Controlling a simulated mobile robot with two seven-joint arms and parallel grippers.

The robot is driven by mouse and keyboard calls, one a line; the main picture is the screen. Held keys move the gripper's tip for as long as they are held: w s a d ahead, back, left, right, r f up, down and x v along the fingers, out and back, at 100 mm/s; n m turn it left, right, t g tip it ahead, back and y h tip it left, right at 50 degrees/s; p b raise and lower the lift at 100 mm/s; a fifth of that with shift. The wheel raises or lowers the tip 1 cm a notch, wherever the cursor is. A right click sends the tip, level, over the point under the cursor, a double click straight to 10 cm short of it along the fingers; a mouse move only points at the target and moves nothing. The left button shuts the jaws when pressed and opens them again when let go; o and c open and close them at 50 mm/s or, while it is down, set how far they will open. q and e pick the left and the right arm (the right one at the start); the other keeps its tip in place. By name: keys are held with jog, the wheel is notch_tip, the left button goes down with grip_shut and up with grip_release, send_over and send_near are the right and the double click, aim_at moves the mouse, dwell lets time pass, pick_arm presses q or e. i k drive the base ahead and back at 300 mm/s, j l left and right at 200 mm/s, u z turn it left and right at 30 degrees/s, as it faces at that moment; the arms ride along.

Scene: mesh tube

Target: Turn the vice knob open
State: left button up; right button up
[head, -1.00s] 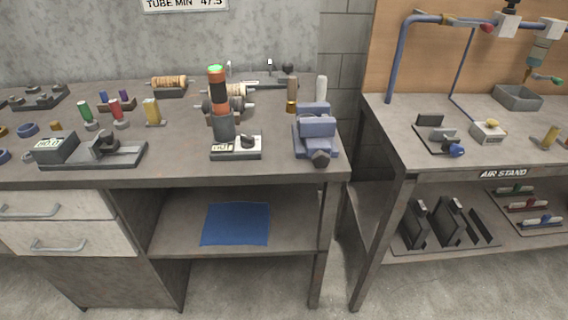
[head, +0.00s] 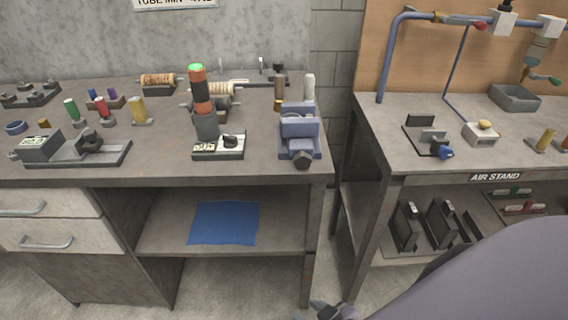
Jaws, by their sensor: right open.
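The blue-grey vice (head: 299,130) stands at the front right corner of the left bench. Its dark knob (head: 302,160) faces me at the bench's front edge. Whether the vice jaws are apart is too small to tell. My right gripper (head: 322,309) shows only in part at the bottom edge, well below the knob and apart from it, in front of the lower shelf. It is open, and I see nothing in it. My left gripper is out of view.
A dark-and-orange cylinder with a green top (head: 200,100) stands left of the vice, by a small labelled device (head: 219,146). The air stand bench (head: 440,170) is to the right, across a narrow gap. A blue cloth (head: 224,222) lies on the lower shelf.

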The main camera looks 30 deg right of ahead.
aim_at(302, 161)
jog(key=k+l+u, duration=0.1)
jog(key=l+u, duration=0.2)
jog(key=k+l+u, duration=0.1)
jog(key=l+u, duration=0.15)
jog(key=l, duration=0.15)
jog(key=k+l+u, duration=0.15)
jog(key=l, duration=0.2)
jog(key=k+l+u, duration=0.15)
jog(key=l, duration=0.15)
jog(key=k+l, duration=0.2)
jog(key=l, duration=0.15)
jog(key=k+l, duration=0.2)
jog(key=l, duration=0.15)
